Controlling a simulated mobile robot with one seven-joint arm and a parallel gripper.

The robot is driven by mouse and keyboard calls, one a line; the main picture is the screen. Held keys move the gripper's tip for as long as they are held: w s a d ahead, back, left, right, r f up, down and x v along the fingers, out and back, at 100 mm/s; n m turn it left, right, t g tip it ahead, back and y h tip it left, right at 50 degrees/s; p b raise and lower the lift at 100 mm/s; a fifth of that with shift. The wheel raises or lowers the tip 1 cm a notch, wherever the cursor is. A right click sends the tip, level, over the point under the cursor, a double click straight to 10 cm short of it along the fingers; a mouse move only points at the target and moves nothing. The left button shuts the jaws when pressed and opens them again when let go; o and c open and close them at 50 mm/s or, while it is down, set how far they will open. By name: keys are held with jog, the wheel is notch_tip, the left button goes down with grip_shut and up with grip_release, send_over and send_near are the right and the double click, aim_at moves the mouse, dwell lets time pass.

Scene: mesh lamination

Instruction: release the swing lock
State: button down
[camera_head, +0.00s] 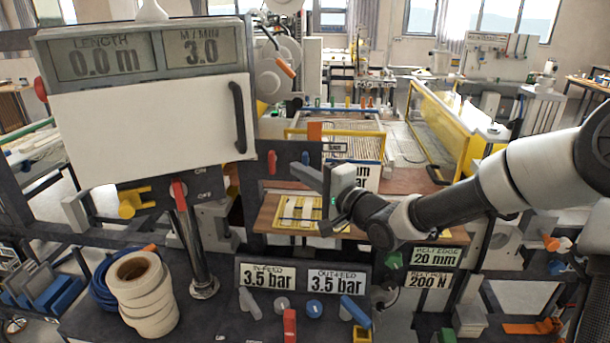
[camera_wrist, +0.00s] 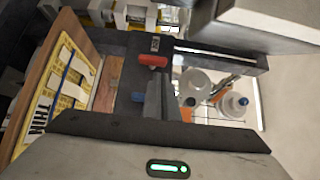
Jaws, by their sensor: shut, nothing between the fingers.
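No part is labelled as the swing lock, so I cannot tell for sure which one it is. A dark upright panel carries a red lever (camera_head: 272,162) and a blue lever (camera_head: 305,158). In the wrist view the red lever (camera_wrist: 152,60) lies sideways near a small label, and the blue lever (camera_wrist: 137,96) is below it. A red-handled knob (camera_head: 179,188) sits under the white-doored console by ON and OFF marks. My gripper (camera_head: 305,177) is shut and empty in front of the dark panel, near the blue lever. Its grey fingers (camera_wrist: 158,100) show in the wrist view; contact is unclear.
The console (camera_head: 150,125) with its black handle (camera_head: 237,117) fills the upper left. White tape rolls (camera_head: 140,295) and pressure signs (camera_head: 265,278) stand below. A wooden board (camera_head: 270,215) with a yellow sheet lies behind my gripper. Yellow guards (camera_head: 440,120) stand farther back.

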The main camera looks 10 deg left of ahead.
aim_at(275, 156)
jog(key=x, duration=0.6)
jog(key=shift+a, duration=0.1)
